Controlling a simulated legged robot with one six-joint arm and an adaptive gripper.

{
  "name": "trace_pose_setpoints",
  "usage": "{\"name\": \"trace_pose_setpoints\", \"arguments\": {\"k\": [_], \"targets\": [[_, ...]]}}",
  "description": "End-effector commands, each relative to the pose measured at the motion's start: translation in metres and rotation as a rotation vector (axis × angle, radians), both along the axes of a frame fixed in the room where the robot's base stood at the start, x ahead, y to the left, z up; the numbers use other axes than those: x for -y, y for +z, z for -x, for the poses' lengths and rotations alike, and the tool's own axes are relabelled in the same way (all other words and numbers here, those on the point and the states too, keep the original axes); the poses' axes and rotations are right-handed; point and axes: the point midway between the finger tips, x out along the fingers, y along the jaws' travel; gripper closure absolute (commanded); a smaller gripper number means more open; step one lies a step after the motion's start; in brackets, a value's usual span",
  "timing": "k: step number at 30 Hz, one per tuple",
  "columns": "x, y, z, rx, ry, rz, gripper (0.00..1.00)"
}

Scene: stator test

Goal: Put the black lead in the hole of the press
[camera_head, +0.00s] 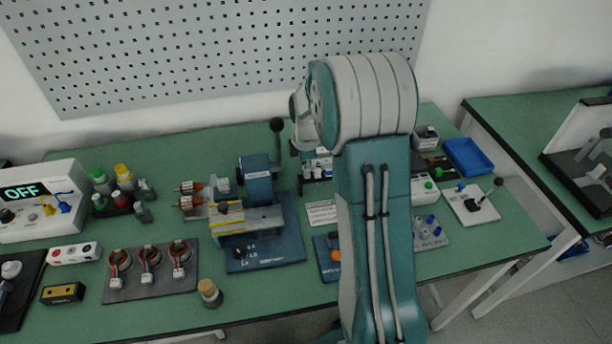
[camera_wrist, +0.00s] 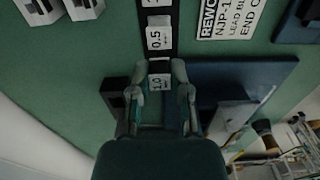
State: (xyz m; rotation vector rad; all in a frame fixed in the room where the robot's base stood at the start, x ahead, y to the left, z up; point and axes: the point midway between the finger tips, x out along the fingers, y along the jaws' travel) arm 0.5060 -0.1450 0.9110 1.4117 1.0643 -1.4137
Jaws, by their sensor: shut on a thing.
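In the wrist view my gripper (camera_wrist: 160,72) points at a black strip (camera_wrist: 175,20) with white marked blocks. The block marked 1.0 (camera_wrist: 159,84) shows between its fingers. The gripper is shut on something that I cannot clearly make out. In the head view my arm hides the gripper. I cannot pick out the black lead in either view. A blue machine with a black-knobbed lever (camera_head: 258,168) stands on a blue base (camera_head: 290,240) left of my arm; it may be the press. No hole can be told. A blue base also shows in the wrist view (camera_wrist: 225,75).
A printed sign (camera_head: 321,212) lies right of the machine. Three copper-wound stators lie on a dark mat (camera_head: 150,292) at the front left. Bottles (camera_head: 124,172) stand behind them. A blue tray (camera_head: 468,156) is at the right. The table's front strip is mostly clear.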

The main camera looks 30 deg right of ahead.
Motion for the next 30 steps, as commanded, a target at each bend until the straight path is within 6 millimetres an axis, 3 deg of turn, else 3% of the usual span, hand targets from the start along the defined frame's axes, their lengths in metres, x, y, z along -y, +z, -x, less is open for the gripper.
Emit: {"name": "trace_pose_setpoints", "arguments": {"k": [21, 30], "targets": [[0.000, 0.038, 0.000, 0.002, 0.000, 0.001, 1.00], [0.000, 0.043, 0.000, 0.001, 0.000, 0.000, 1.00]]}}
